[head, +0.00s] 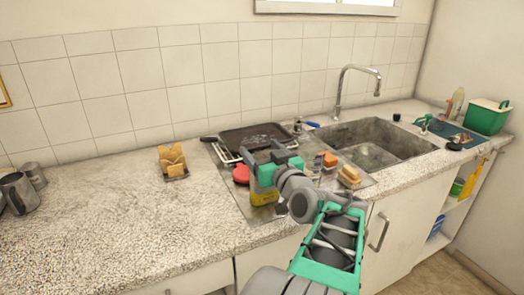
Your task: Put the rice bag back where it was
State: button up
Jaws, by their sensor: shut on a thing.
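My gripper (265,184) is over the front of the metal drainer area beside the sink, shut on a small yellow thing (264,196). The fingers and arm hide part of it, and I cannot read any label, so I cannot tell for sure that it is the rice bag. It is upright and low over the drainer; whether it touches the surface is unclear. No other thing in view is clearly a rice bag.
A dark tray (252,139) lies on a rack behind my gripper, with a red round thing (241,174) to the left. Sponges (348,176) lie to the right, before the sink (368,143). A wooden holder (173,160) stands left. The left counter (110,225) is mostly free.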

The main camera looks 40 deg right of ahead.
jog(key=o, duration=2.1)
jog(key=shift+s+r, duration=0.1)
jog(key=shift+r, duration=0.1)
jog(key=shift+b+v, duration=0.65)
jog(key=shift+v, duration=5.3)
jog(key=shift+f, duration=0.1)
